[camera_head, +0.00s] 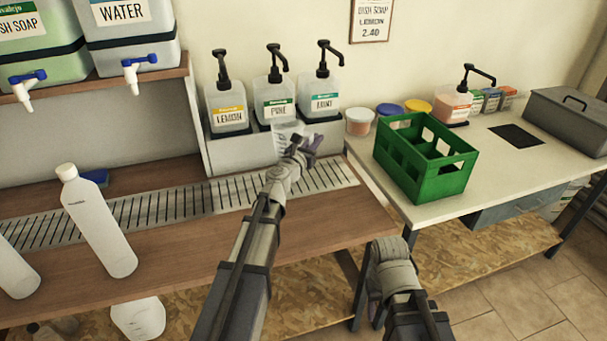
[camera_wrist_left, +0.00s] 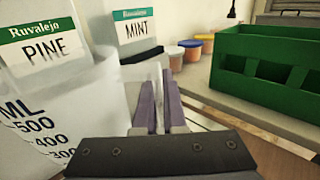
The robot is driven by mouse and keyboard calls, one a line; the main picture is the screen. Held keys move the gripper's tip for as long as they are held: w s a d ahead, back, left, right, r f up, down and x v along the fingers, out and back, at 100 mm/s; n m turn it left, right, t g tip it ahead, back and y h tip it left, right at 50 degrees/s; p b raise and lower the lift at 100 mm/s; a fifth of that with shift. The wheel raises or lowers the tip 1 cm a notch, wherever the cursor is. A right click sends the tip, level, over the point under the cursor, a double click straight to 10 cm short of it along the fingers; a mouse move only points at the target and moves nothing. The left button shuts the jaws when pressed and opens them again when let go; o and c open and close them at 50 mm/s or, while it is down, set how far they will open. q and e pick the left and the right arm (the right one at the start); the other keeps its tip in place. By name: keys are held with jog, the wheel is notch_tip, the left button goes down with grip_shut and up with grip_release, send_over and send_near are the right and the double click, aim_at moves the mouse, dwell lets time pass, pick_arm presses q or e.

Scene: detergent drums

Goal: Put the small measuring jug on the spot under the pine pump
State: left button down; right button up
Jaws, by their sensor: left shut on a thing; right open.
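The measuring jug (camera_head: 285,132) is translucent, with ML marks visible on its side in the left wrist view (camera_wrist_left: 45,120). My left gripper (camera_head: 305,144) is shut on its handle, with the purple fingers (camera_wrist_left: 160,105) on either side of it. The jug is upright, just in front of the pine pump bottle (camera_head: 275,98), whose black pump head is above it. The pine label (camera_wrist_left: 42,50) shows behind the jug. I cannot tell whether its base touches the slotted drip grate (camera_head: 230,194).
The lemon pump (camera_head: 228,108) and mint pump (camera_head: 322,92) flank the pine one. A green crate (camera_head: 425,158) and lidded tubs (camera_head: 360,121) stand right. A tall white bottle (camera_head: 98,225) is at left. The grate's left part is mostly clear.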

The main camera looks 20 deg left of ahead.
pick_arm(q)
jog(key=shift+f+b, duration=4.35)
jog(key=shift+f, duration=0.45)
jog(key=shift+r, duration=0.15)
jog(key=c, duration=1.4)
grip_release()
jog(key=shift+c, duration=0.2)
jog(key=o, duration=0.4)
jog(key=shift+o, duration=0.2)
